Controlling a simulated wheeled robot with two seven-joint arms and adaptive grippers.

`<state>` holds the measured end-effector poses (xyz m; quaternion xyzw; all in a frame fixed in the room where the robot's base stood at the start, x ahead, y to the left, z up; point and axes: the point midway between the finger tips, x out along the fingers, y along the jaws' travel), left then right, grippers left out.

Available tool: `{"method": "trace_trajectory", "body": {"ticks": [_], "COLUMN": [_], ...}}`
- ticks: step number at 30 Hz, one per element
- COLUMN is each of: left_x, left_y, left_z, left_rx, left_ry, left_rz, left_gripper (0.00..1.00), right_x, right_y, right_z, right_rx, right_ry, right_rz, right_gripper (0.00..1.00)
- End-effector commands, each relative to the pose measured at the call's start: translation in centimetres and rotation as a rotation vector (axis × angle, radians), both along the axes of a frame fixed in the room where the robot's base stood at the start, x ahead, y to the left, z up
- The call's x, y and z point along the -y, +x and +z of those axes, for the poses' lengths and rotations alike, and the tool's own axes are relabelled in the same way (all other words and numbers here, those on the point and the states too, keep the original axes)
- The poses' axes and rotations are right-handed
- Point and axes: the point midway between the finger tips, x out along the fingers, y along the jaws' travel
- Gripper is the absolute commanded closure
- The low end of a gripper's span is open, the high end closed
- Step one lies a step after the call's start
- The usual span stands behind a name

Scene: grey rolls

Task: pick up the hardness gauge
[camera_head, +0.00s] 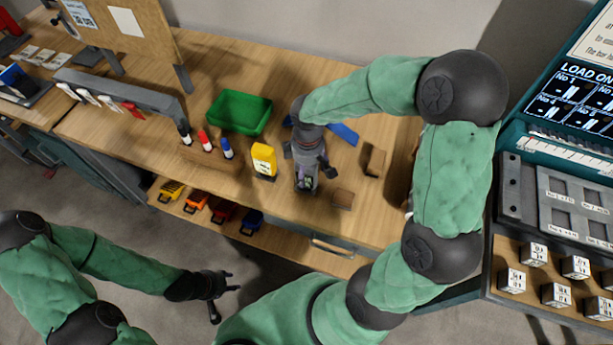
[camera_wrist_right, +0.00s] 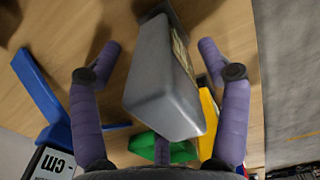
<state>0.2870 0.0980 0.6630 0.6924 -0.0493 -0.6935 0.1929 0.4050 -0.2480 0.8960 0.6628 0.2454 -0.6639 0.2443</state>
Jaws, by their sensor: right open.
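A grey boxy device (camera_wrist_right: 165,85), which looks like the hardness gauge, stands between the fingers of my right gripper (camera_wrist_right: 158,52) in the right wrist view. The fingers are spread wide, with a gap on each side of it. In the head view my right gripper (camera_head: 308,165) is over the wooden bench, pointing down. The device (camera_head: 306,182) shows there only in part, with a small greenish face; the gripper hides the rest. My left gripper (camera_head: 224,298) is open and empty, low at the left, away from the bench.
A yellow device (camera_head: 264,160) stands close left of my right gripper. A blue holder (camera_head: 343,134) lies behind it. Brown blocks (camera_head: 375,161) lie to the right. A green bin (camera_head: 239,112) and a wooden marker rack (camera_head: 212,153) are further left. A teal test machine (camera_head: 520,160) stands at right.

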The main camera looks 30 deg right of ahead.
Motion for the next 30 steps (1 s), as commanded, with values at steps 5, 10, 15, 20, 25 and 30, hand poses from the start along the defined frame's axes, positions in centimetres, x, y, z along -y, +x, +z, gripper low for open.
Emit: {"method": "trace_trajectory", "body": {"ticks": [5,10,15,20,25,30], "left_x": [0.0,0.0,0.0,0.0,0.0,0.0], "left_y": [0.0,0.0,0.0,0.0,0.0,0.0], "left_z": [0.1,0.1,0.1,0.1,0.2,0.8], "left_rx": [0.0,0.0,0.0,0.0,0.0,0.0], "left_ry": [0.0,0.0,0.0,0.0,0.0,0.0], "left_rz": [0.0,0.0,0.0,0.0,0.0,0.0], "left_gripper": [0.6,0.6,0.6,0.6,0.6,0.6], "right_x": [0.0,0.0,0.0,0.0,0.0,0.0], "right_y": [0.0,0.0,0.1,0.1,0.1,0.1], "right_z": [0.0,0.0,0.1,0.1,0.4,2.0], "right_rx": [0.001,0.001,0.002,0.002,0.003,0.005], "right_ry": [0.0,0.0,0.001,0.001,0.0,-0.001], "right_rz": [0.0,0.0,-0.001,0.0,-0.001,-0.001], "right_gripper": [0.24,0.63,0.97,0.97,0.97,0.97]}}
